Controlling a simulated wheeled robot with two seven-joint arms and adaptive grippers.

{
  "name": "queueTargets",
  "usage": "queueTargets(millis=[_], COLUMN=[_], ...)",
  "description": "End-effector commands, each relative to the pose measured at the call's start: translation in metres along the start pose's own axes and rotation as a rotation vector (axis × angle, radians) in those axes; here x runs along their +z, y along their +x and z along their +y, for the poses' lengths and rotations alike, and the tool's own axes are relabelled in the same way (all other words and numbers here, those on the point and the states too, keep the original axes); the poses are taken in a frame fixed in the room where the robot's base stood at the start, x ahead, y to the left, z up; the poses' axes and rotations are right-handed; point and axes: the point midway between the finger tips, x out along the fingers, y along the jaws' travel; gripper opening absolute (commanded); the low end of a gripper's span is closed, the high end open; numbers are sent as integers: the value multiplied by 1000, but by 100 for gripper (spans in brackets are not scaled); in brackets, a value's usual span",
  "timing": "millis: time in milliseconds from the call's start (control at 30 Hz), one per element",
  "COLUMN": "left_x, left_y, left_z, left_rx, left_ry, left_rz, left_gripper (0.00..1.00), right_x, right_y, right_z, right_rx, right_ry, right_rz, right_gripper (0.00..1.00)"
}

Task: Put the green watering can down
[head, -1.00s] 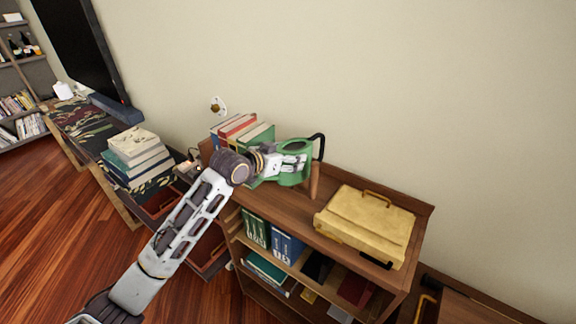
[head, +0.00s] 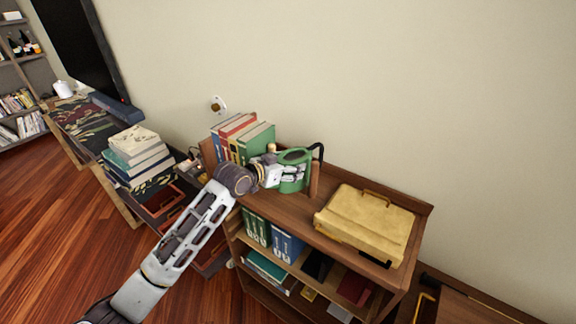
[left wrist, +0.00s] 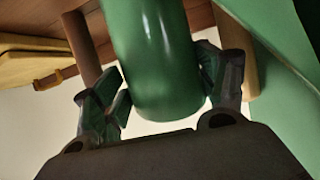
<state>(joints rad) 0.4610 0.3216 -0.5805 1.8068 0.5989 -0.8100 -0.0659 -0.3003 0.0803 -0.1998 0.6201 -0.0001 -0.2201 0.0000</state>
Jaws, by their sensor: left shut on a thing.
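The green watering can (head: 296,158) with a black handle is at the top of the wooden bookcase, beside a row of books. My left gripper (head: 290,174) is shut on its body; it hides part of the can. In the left wrist view the green cylinder of the can (left wrist: 152,45) sits between the two dark fingers of my left gripper (left wrist: 165,90). I cannot tell whether the can's base touches the bookcase top (head: 300,208). My right gripper is not in view.
Upright books (head: 240,138) stand left of the can, and a small wooden upright (head: 314,180) is close at its right. A yellow case (head: 366,224) lies farther right on the bookcase top. A stack of books (head: 137,155) is on the low cabinet at left.

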Motion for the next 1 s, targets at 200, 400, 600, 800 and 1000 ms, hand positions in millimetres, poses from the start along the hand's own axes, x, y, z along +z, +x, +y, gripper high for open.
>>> queueTargets(millis=[200,400,600,800,1000], left_x=[2,1,1,-1,0], left_y=[1,1,1,0,-9], left_z=[0,0,0,0,-1], left_rx=[0,0,0,0,-1], left_ry=[0,0,0,0,-1], left_rz=[0,0,0,1,1], left_gripper=[79,95,95,95,95], right_x=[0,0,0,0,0], right_y=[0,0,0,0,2], right_z=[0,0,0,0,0], right_rx=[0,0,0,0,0], right_ry=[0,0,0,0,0], right_rz=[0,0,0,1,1], right_gripper=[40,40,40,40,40])
